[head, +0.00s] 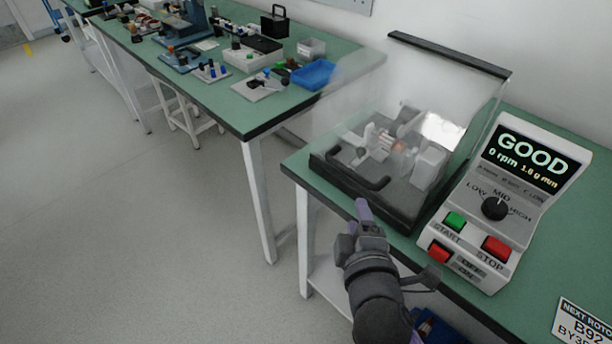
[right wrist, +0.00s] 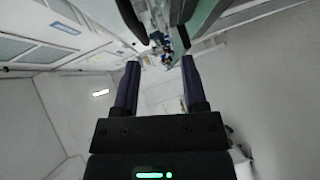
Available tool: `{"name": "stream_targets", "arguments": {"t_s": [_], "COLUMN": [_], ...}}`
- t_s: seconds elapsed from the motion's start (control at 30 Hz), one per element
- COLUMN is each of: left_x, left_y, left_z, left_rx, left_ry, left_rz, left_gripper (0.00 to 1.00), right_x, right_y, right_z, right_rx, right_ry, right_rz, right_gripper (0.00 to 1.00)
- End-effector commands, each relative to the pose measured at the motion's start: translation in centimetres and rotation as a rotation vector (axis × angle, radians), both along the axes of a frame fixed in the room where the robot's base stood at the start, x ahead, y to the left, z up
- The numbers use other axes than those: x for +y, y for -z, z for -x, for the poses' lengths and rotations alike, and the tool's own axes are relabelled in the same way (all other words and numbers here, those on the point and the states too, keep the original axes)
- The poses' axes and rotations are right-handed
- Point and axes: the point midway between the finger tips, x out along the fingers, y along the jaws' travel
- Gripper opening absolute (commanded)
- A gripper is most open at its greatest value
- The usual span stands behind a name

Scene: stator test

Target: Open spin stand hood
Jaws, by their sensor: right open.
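The spin stand (head: 408,165) stands on the green bench in the head view, with a pale mechanism inside. A black handle (head: 372,184) shows low at the front. My right gripper (head: 363,210) is just below and in front of the handle, apart from it as far as I can tell. In the right wrist view its two fingers (right wrist: 160,75) are spread with nothing between them. My left gripper is not in view.
A control box (head: 505,205) reading GOOD and 0 rpm stands right of the stand. A second bench at the back left holds a blue tray (head: 313,74) and small parts. A gap separates the benches. The floor (head: 150,220) at left is clear.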

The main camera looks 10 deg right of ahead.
Motion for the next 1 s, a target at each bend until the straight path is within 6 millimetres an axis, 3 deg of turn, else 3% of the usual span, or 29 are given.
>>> {"name": "stream_targets", "arguments": {"t_s": [0.13,0.4,0.6,0.93,1.0], "left_x": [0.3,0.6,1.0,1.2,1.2], "left_y": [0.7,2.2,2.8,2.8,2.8], "left_z": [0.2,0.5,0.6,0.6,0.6], "left_rx": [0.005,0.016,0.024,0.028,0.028], "left_ry": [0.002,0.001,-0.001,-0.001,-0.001], "left_rz": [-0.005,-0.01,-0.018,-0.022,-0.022], "left_gripper": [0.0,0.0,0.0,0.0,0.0], "right_x": [-0.3,-1.0,-1.3,-1.4,-1.4], "right_y": [-2.1,-1.0,-0.7,-0.8,-0.8], "right_z": [-0.4,-6.4,-9.0,-9.6,-9.6], "right_rx": [-0.065,-0.065,-0.063,-0.062,-0.062], "right_ry": [0.012,0.012,0.012,0.011,0.011], "right_rz": [0.032,0.032,0.029,0.028,0.028], "right_gripper": [0.55,0.55,0.55,0.55,0.41]}}
